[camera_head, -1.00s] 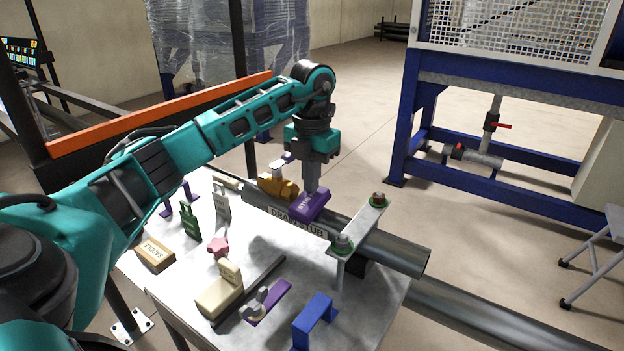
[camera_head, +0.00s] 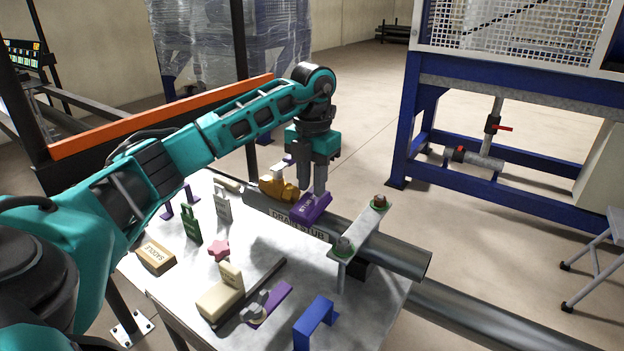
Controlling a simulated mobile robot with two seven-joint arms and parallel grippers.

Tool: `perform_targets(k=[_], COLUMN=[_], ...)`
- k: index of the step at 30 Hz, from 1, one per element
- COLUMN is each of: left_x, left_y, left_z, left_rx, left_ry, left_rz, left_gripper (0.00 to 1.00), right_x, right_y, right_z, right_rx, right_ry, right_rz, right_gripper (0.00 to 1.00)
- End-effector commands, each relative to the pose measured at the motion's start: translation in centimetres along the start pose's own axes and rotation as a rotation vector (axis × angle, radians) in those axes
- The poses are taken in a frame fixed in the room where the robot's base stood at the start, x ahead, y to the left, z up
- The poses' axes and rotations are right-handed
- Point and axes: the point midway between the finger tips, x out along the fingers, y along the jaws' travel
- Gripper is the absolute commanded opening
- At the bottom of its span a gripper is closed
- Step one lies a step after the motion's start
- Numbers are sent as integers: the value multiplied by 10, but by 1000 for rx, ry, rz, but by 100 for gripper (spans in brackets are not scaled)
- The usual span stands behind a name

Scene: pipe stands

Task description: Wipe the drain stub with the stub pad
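The drain stub is a grey pipe (camera_head: 395,257) lying across the table's far side, with a "DRAIN STUB" label (camera_head: 285,219) on its near side. The purple stub pad (camera_head: 310,209) rests on or just over the top of the pipe, partly covering the label; I cannot tell whether it touches. My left gripper (camera_head: 319,186) points down with its fingers shut on the pad. A brass valve (camera_head: 279,188) sits on the pipe just left of the pad. My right gripper is out of view.
A clamp bracket (camera_head: 355,238) with two bolts crosses the pipe right of the pad. The table (camera_head: 190,270) holds a saddle block (camera_head: 156,257), a pink star knob (camera_head: 219,250), a cream block (camera_head: 220,300), a green tag (camera_head: 190,222) and a blue bracket (camera_head: 316,322).

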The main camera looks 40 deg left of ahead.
Motion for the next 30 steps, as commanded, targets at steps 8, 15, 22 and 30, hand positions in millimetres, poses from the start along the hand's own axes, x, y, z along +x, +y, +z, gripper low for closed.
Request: perform_targets(k=[8,15,22,30], left_x=[0,-30,-76,-110], left_y=[0,0,0,0], left_z=[0,1,1,0], left_rx=[0,1,0,-1], left_ry=[0,-7,-5,-4], left_rz=[0,-2,0,1], left_gripper=[27,27,27,27], right_x=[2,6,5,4], right_y=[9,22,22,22], right_z=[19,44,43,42], right_rx=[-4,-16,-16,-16], right_ry=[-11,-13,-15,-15], right_rz=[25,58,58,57], right_gripper=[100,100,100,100])
